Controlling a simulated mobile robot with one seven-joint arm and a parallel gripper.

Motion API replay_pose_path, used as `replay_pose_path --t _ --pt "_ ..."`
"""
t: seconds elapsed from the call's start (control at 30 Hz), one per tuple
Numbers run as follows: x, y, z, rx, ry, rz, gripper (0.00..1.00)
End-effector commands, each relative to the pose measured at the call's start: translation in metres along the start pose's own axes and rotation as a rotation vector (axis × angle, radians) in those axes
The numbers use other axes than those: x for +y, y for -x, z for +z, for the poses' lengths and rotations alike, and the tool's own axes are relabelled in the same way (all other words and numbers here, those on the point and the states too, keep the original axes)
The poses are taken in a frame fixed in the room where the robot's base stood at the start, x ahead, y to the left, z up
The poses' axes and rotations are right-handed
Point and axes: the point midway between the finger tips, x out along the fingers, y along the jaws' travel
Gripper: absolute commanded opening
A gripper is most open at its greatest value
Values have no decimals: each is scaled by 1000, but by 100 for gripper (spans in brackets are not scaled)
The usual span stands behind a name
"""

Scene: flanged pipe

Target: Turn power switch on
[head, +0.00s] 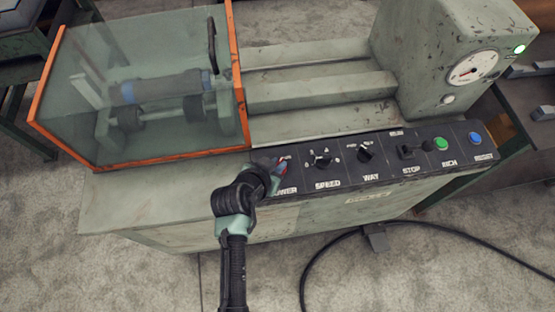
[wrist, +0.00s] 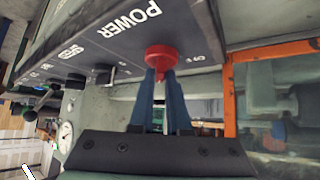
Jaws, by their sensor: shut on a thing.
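The power switch is a red knob (wrist: 161,57) on the dark control panel, below the white word POWER in the wrist view. In the head view the red knob (head: 283,162) shows at the panel's left end, partly covered by my gripper (head: 275,168). In the wrist view the two blue fingers of my gripper (wrist: 161,75) are closed on the red knob from the near side. Small white marks stand beside the knob. Which mark the knob points to cannot be told.
Right of the switch the panel (head: 340,180) carries the SPEED knob (head: 322,160), WAY knob (head: 366,153), STOP lever (head: 412,150), green button (head: 441,143) and blue button (head: 475,138). An orange-framed glass guard (head: 150,90) stands left. A black cable (head: 330,240) lies on the floor.

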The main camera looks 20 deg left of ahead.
Motion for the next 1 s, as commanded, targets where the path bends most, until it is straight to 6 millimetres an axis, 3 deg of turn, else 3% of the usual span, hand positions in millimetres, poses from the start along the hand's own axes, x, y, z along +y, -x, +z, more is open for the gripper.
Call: replay_pose_path --t 0.4,0.87,0.9,1.0 --pt "-3 -1 1 -2 -107 104 0" --pt "-2 0 2 -5 -118 114 0" --pt "-2 0 2 -6 -118 114 18" --pt "-2 0 2 -5 -118 114 36"
